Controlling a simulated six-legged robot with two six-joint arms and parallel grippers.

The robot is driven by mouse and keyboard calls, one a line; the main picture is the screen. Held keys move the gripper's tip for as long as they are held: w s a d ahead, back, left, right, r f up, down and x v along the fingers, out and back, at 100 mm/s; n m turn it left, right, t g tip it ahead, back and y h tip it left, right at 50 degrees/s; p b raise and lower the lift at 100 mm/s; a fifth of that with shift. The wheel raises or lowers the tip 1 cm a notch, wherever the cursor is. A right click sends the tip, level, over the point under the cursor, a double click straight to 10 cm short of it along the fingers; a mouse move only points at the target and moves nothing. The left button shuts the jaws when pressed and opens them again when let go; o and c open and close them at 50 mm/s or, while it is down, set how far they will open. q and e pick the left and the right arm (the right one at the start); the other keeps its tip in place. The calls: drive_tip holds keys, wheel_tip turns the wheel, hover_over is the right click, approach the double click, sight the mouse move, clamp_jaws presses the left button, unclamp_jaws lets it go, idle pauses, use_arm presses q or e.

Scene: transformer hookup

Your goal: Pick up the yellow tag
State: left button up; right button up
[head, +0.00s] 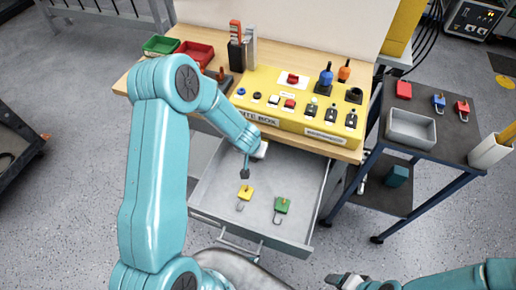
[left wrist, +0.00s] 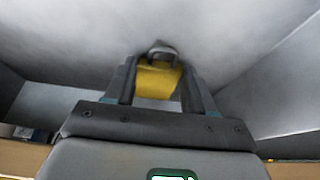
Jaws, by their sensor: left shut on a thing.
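The yellow tag (head: 246,191) looks like a small padlock with a metal shackle and shows in the grey open drawer, just below my left gripper (head: 244,174). In the left wrist view, the yellow tag (left wrist: 156,80) sits between the two fingers of my left gripper (left wrist: 157,85), which is shut on it. Its dark shackle points away from the fingers. I cannot tell whether the tag touches the drawer floor. My right gripper (head: 345,280) is at the bottom edge, only partly in view, and its jaw state is unclear.
A green padlock (head: 282,205) lies in the drawer (head: 213,186) to the right. A yellow control box (head: 262,112) stands on the bench above. A side cart at right holds a grey bin (head: 411,130) and red and blue padlocks (head: 439,102).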

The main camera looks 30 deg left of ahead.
use_arm(q)
drive_tip(key=shift+p+v, duration=0.9)
drive_tip(key=shift+p, duration=0.15)
wheel_tip(320, 180, up, 5)
drive_tip(key=p, duration=0.5)
drive_tip(key=shift+w, duration=0.15)
drive_tip(key=shift+s+d+r, duration=0.1)
drive_tip(key=shift+s, duration=0.45)
drive_tip(key=shift+s, duration=0.15)
